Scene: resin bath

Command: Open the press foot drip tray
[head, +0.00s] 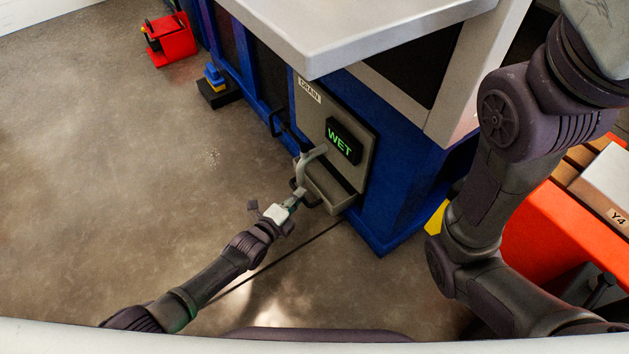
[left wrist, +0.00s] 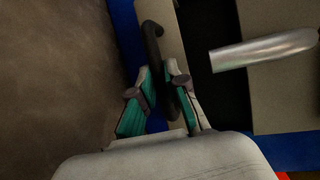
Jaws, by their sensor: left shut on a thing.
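The drip tray (head: 323,190) is a grey box low on the press's drain panel, standing out from it with a dark opening along its top. In the left wrist view its pale front strip (left wrist: 165,14) lies beside a dark gap (left wrist: 207,65). My left gripper (head: 293,204) is at the tray's front, shut on its dark handle, a curved bar (left wrist: 152,42) that runs between the fingers (left wrist: 160,95) in the left wrist view. My right arm shows at the right, but its gripper is out of view.
A grey drain pipe (head: 313,154) bends down over the tray, below a "WET" display (head: 343,141). A light tabletop (head: 345,28) overhangs the blue press (head: 405,185).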

